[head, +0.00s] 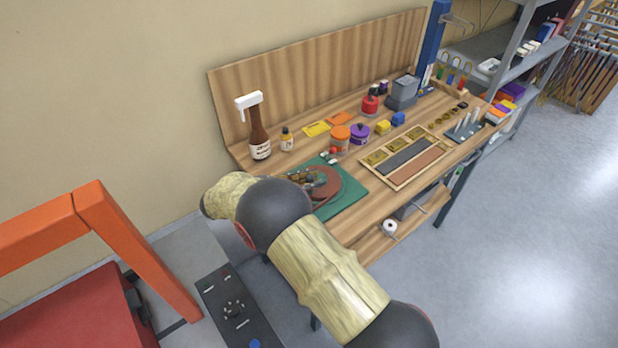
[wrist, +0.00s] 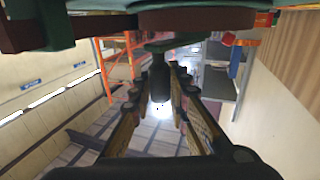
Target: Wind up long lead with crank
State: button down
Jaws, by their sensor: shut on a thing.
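A round reddish-brown reel (head: 328,182) lies on a green mat (head: 349,192) on the workbench, with its left part hidden by my arm and gripper. In the wrist view the reel's brown edge (wrist: 195,19) runs across the top. There my gripper (wrist: 157,80) is shut on a dark upright crank handle (wrist: 159,72), with a finger on either side. I cannot make out the long lead in either view.
A brown spray bottle (head: 258,130) and small yellow bottle (head: 287,139) stand behind the mat. An orange jar (head: 340,138) and purple jar (head: 359,133) stand close beyond it. A wooden sorting tray (head: 407,182) lies to the right.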

jog(key=shift+w+a+m+g+h, duration=0.15)
jog(key=shift+a+m+g+h, duration=0.15)
jog(key=shift+m+g, duration=0.35)
jog(key=shift+r, duration=0.1)
jog(key=c, duration=1.7)
grip_release()
jog(key=shift+d, duration=0.1)
jog(key=v, duration=0.7)
jog(key=shift+a, duration=0.25)
